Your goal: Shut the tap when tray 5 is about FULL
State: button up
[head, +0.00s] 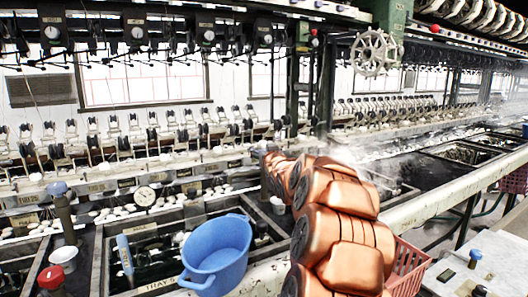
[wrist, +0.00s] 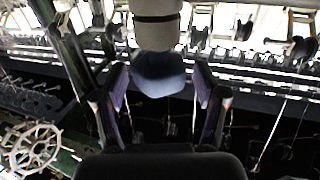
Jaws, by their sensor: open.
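Tray 5 (head: 160,284) is the dark basin at the lower left of the head view, its label on the front rim. A blue upright strip (head: 125,256) stands in it; its marks and the water level are too small to read. My gripper (wrist: 160,78) is open in the wrist view, with a finger on each side of a blue round tap cap (wrist: 158,74) on a pale post. I cannot tell whether the fingers touch the cap. In the head view my copper arm hides the gripper and this tap. Another blue-capped tap (head: 58,189) stands at left.
A blue tub (head: 216,257) stands at the right part of tray 5. A red-capped tap (head: 51,279) is at lower left. A round dial (head: 145,196) stands behind the tray. A red crate (head: 409,267) is right of my arm. Steam rises over the basins at right.

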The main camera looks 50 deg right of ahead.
jog(key=v, duration=1.1)
jog(key=shift+s+a, duration=0.25)
jog(key=shift+s, duration=0.05)
jog(key=shift+a, duration=0.1)
dwell(0.7)
